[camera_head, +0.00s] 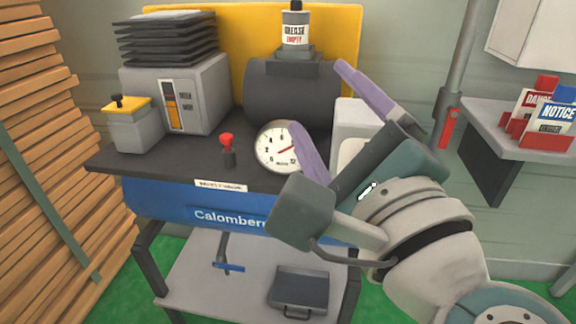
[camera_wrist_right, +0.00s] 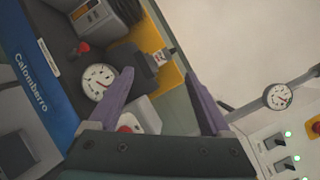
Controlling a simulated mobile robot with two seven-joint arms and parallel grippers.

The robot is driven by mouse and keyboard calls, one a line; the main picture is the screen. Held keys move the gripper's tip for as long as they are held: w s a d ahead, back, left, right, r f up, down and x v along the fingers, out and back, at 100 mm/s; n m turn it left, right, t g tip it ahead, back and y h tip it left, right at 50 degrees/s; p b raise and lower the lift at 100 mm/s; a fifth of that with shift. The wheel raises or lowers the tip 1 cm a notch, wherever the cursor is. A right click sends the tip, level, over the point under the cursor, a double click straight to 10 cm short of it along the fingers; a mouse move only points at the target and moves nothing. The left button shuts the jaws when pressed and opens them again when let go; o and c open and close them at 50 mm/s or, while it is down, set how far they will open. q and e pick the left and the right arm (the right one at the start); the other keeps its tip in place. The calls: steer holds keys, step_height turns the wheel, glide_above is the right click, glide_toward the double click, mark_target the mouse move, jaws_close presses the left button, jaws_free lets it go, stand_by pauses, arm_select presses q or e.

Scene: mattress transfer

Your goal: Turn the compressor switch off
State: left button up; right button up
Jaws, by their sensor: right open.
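The compressor (camera_head: 160,200) has a blue front labelled "Calomberro" and a dark top. A red-topped knob (camera_head: 227,142) stands on it, left of a round white gauge (camera_head: 278,146). A white box (camera_head: 352,116) at the right end is partly hidden behind my right gripper. In the right wrist view this box (camera_wrist_right: 147,115) carries a red part (camera_wrist_right: 126,126), partly covered by a finger and the palm. I cannot tell which part is the switch. My right gripper (camera_head: 318,97) is open and empty, its purple fingers apart above the compressor's right end. My left gripper is out of view.
A grey unit (camera_head: 205,90) with a small lever panel and a yellow-lidded can (camera_head: 137,125) stand at the left. A dark tank (camera_head: 275,90) is behind the gauge. A wall shelf (camera_head: 515,130) with notice cards is at the right. Wooden slats (camera_head: 35,130) line the left.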

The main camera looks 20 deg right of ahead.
steer(key=s+d+f+m+g+h+b, duration=0.1)
steer(key=d+f+m+g+h+b, duration=0.15)
steer(key=f+m+b, duration=0.4)
steer(key=s+d+f+m+g+h+b, duration=0.1)
steer(key=d+f+m+h, duration=0.25)
steer(key=f, duration=0.55)
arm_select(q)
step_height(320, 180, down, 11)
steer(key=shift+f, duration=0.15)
arm_select(e)
steer(key=w+d+h, duration=0.1)
steer(key=w+d, duration=0.5)
steer(key=w, duration=0.2)
steer(key=shift+w+d, duration=0.15)
steer(key=shift+w, duration=0.2)
steer(key=shift+g, duration=0.25)
steer(key=shift+c, duration=0.3)
steer(key=shift+h, duration=0.3)
jaws_close()
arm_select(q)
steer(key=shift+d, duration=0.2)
